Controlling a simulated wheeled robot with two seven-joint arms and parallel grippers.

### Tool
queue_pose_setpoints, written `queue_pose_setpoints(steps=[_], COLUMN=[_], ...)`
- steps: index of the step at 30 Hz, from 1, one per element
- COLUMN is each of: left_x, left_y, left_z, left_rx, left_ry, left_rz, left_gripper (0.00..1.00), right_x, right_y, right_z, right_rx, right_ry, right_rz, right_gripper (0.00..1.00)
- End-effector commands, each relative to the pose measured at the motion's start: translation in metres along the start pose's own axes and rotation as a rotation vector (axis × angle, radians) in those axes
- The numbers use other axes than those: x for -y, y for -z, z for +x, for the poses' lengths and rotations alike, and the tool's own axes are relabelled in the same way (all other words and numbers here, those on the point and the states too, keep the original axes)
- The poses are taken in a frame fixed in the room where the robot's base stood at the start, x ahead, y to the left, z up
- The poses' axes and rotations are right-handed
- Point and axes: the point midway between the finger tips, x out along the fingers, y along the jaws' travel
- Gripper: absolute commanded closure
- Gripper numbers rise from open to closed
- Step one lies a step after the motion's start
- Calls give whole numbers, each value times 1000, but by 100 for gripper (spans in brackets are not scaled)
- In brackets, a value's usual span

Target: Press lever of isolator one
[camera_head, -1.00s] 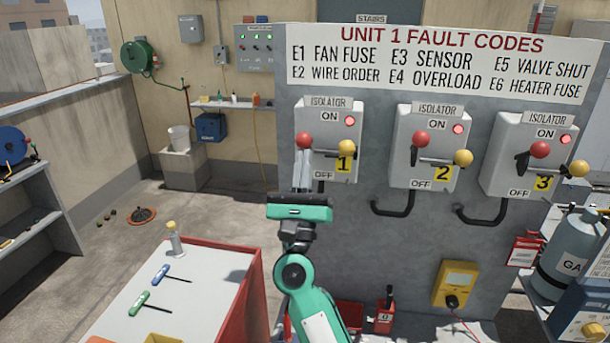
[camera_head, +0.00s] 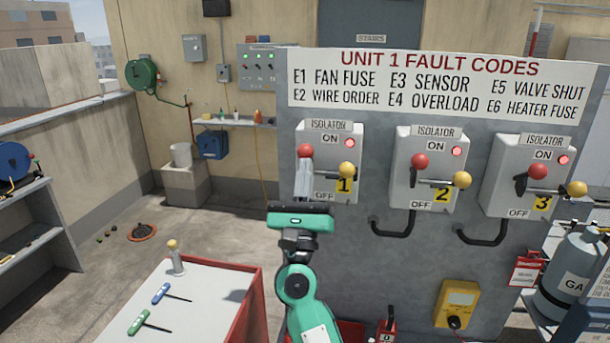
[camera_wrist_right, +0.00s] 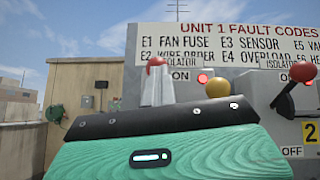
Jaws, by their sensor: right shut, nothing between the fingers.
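Isolator one (camera_head: 325,142) is a grey box at the left of the panel, marked with a yellow 1. Its lever has a red ball (camera_head: 305,151) at upper left and a yellow ball (camera_head: 347,170) at right. Its red lamp is lit near ON. My right gripper (camera_head: 305,163) is shut and empty, with its fingertips at the red ball; contact cannot be told. In the right wrist view, the red ball (camera_wrist_right: 156,62) shows just above the fingertips, and the yellow ball (camera_wrist_right: 217,88) shows to their right. My left gripper is out of view.
Isolator two (camera_head: 428,158) and isolator three (camera_head: 525,172) stand to the right, with levers and lit red lamps. A gas cylinder (camera_head: 570,270) is at right.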

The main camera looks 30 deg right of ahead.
Motion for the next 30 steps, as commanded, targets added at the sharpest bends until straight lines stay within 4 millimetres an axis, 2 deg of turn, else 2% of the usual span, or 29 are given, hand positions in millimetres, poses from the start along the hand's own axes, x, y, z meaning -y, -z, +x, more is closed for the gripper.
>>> queue_pose_setpoints(steps=[1, 3, 8, 11, 24, 30], left_x=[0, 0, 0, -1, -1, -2], left_y=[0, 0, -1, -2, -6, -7], left_z=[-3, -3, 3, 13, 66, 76], left_rx=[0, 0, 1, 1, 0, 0], left_ry=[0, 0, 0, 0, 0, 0], left_rz=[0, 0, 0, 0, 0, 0], left_gripper=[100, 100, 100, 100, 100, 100], right_x=[5, 5, 5, 4, 1, 1], right_y=[-9, -9, -8, -5, 1, 0], right_z=[8, 8, -1, -17, -111, -134], right_rx=[17, 17, 17, 14, 3, 2], right_ry=[12, 12, 12, 10, 2, 1], right_rz=[2, 2, 2, 3, 1, 0], right_gripper=[100, 100, 100, 100, 100, 100])
